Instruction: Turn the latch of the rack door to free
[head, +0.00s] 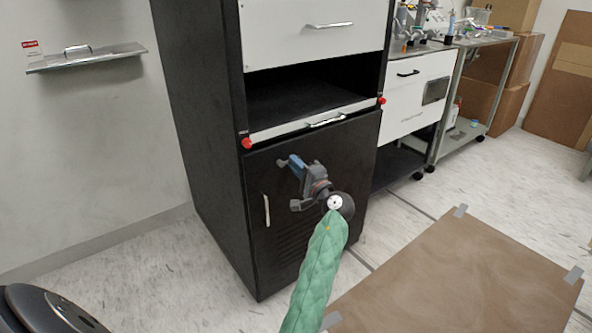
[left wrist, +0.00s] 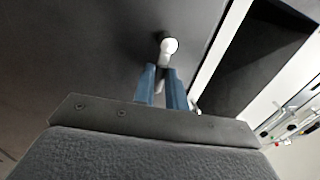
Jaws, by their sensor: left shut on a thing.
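The rack door (head: 310,240) is a black panel low on the front of the tall black rack, closed flush with its frame. The latch (head: 282,163) is a small pale knob and lever near the door's upper left; in the left wrist view its white round end (left wrist: 169,45) stands out from the dark panel. My left gripper (head: 294,164) reaches it from the right, its blue fingers (left wrist: 162,88) shut on the latch lever. The fingers partly hide the lever, so its exact angle is hard to tell. My right gripper is not in view.
A vertical pale handle (head: 267,210) sits lower left on the door. Above are an open shelf bay, a grey tray edge (head: 314,119) and red knobs (head: 247,143). A brown mat (head: 470,270) lies on the floor to the right. A wall shelf (head: 85,60) is at the left.

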